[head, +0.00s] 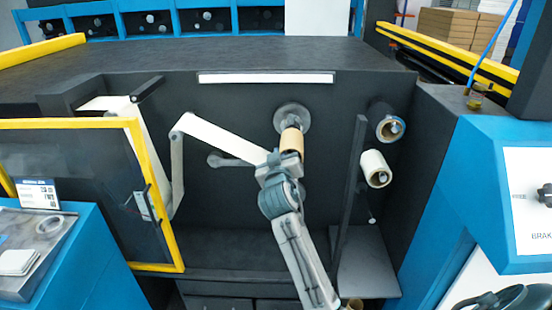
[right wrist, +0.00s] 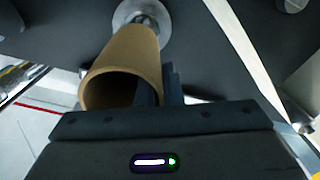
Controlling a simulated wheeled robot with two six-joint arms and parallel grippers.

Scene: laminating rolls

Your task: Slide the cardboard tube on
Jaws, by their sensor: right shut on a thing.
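The brown cardboard tube (head: 291,142) is in front of the round grey flange and shaft (head: 293,115) in the middle of the dark machine bay. In the right wrist view the tube (right wrist: 124,62) points away from me toward the metal flange (right wrist: 143,15), its open near end facing me. My right gripper (head: 287,160) is shut on the tube's near end; one dark finger shows at the tube's wall in the wrist view (right wrist: 160,88). How far the shaft reaches inside the tube is hidden. My left gripper is not clearly seen.
A white film web (head: 220,138) runs over rollers left of the tube. A dark roll (head: 388,125) and a white roll (head: 376,168) sit on the right, past an upright dark plate (head: 352,185). A yellow-framed door (head: 150,190) stands open at left.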

